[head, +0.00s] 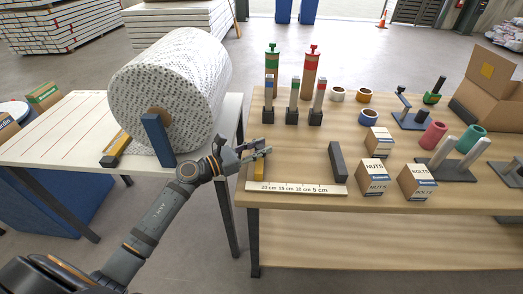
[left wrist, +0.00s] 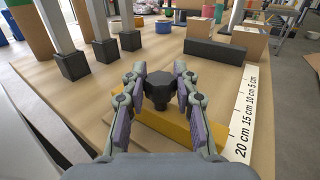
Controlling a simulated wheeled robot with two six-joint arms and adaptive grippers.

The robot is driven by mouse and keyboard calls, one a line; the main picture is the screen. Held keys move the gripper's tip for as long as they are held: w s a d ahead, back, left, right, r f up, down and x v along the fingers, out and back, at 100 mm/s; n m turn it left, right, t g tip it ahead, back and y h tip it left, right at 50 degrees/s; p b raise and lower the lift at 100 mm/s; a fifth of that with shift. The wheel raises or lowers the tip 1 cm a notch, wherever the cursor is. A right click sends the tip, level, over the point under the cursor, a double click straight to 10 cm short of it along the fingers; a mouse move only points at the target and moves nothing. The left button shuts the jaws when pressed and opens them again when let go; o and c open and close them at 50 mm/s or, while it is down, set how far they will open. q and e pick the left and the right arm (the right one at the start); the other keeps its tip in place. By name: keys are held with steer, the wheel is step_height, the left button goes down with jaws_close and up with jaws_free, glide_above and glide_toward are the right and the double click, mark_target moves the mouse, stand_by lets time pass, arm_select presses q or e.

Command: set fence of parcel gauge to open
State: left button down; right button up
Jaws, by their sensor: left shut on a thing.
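The parcel gauge lies at the near left of the wooden table, with a white scale strip (head: 297,188) marked 20 to 5 cm. Its yellow fence (head: 259,173) stands at the 20 cm end; the left wrist view shows the fence (left wrist: 190,133) with a black knob (left wrist: 158,88) on it. A dark block (head: 337,162) stands at the 5 cm end and also shows in the left wrist view (left wrist: 215,52). My left gripper (head: 262,149) is over the fence, its fingers shut on the knob from both sides. My right gripper is not in view.
Upright red and green tools in dark bases (head: 292,105) stand behind the gauge. Boxes of nuts and bolts (head: 416,182) stand to its right. Left of a gap, a white table (head: 60,140) holds a large roll (head: 175,85). The board between fence and block is clear.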

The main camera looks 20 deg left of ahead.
arm_select(q)
steer(key=shift+a, duration=0.1)
steer(key=c, duration=1.5)
jaws_free()
steer(key=o, duration=0.5)
steer(key=shift+a, duration=0.1)
steer(key=shift+s, duration=0.1)
steer(key=v, duration=0.5)
steer(key=shift+f, duration=0.1)
steer(key=shift+v, duration=1.15)
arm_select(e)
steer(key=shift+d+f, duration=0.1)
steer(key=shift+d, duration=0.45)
